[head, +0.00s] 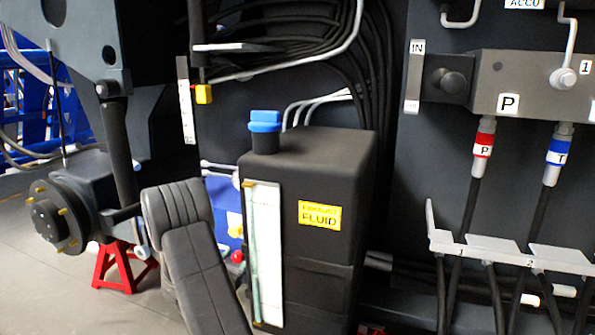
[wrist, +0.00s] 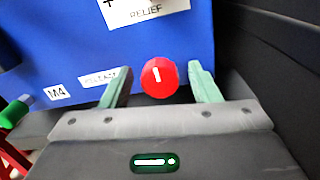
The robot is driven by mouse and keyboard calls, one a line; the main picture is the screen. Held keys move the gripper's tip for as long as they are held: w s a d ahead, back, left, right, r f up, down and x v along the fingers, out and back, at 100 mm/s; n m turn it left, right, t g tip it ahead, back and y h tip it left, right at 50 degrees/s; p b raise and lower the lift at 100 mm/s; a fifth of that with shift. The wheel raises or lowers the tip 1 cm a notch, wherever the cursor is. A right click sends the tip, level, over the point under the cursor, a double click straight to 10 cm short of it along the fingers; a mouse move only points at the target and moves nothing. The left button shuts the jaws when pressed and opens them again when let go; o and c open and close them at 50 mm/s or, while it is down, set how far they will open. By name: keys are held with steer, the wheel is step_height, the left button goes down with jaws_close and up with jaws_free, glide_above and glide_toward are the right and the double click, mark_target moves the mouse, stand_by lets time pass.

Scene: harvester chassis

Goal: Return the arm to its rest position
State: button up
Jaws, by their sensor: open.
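My gripper (wrist: 158,70) is open in the wrist view. Its two greenish fingers stand apart, one on each side of a round red knob (wrist: 165,84) with a white mark. Whether the fingers touch the knob, or how far off it is, I cannot tell. The knob is on or in front of a blue box (wrist: 210,35) with a "RELIEF" label. In the head view my dark arm (head: 205,275) reaches up from the lower edge, and my gripper is hidden. A small red knob (head: 237,257) shows between the arm and the black tank.
A black fluid tank (head: 325,255) with a blue cap (head: 265,121) stands close right of my arm. A wheel hub (head: 60,215) and a red stand (head: 123,267) are at the left. Hoses and a valve block (head: 535,80) fill the right. Open floor (head: 45,290) shows at lower left.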

steer(key=shift+s, duration=0.1)
steer(key=p+v, duration=0.3)
steer(key=v, duration=1.1)
steer(key=b+x, duration=0.3)
steer(key=x, duration=1.1)
steer(key=shift+f, duration=0.1)
steer(key=n, duration=0.4)
steer(key=shift+n, duration=0.4)
steer(key=n, duration=0.5)
steer(key=shift+a, duration=0.1)
steer(key=n, duration=0.5)
steer(key=shift+n+g, duration=0.3)
steer(key=n, duration=0.4)
steer(key=shift+n, duration=0.4)
